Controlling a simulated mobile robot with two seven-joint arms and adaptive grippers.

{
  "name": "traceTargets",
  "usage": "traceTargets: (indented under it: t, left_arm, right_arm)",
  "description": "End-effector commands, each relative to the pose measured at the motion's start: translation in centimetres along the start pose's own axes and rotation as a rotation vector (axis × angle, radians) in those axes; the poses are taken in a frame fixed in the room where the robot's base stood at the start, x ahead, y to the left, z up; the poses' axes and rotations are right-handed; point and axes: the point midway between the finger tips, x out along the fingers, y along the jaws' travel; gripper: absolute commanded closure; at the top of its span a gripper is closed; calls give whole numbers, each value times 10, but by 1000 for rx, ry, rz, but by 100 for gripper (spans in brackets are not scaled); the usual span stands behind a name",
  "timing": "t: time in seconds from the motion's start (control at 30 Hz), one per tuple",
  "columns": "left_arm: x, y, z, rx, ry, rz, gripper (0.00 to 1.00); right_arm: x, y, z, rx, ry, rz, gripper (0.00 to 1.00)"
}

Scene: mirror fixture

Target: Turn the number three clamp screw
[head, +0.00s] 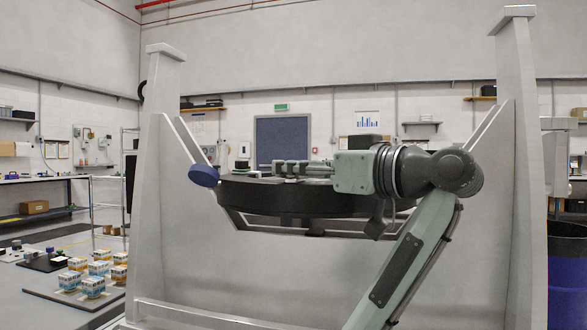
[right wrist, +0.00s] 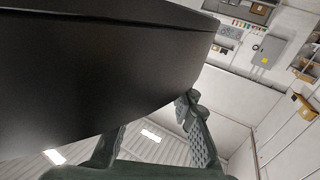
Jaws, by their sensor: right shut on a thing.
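A dark round mirror cell (head: 300,200) hangs nearly level between the two uprights of a grey fixture. My right gripper (head: 282,168) reaches in from the right, level, with its fingers over the top of the cell. It is shut on a small part there, seemingly a clamp screw, which the fingers mostly hide. No number can be read on it. In the right wrist view the cell's dark side (right wrist: 110,70) fills the upper left, and the two fingers stand at its lower edge, with the held part hidden. My left gripper is not in view.
A blue knob (head: 204,175) sits at the left upright (head: 160,120). The right upright (head: 520,150) stands close to my right arm. A blue bin (head: 567,275) is at far right.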

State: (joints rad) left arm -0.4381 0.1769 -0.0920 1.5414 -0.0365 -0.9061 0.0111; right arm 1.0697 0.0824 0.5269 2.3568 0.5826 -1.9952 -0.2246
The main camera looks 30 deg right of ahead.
Motion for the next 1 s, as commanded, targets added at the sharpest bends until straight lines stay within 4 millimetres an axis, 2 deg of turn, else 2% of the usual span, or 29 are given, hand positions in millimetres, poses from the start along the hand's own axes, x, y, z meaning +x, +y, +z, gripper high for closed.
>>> traceTargets:
  t: [0.43,0.47,0.63,1.0]
  left_arm:
    - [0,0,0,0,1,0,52]
    - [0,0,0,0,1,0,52]
    - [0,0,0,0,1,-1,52]
    - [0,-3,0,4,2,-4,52]
  right_arm:
    - [0,0,0,2,0,-9,100]
    - [0,0,0,2,0,-9,74]
    - [0,0,0,1,0,-9,52]
    - [-2,0,0,-1,0,-7,52]
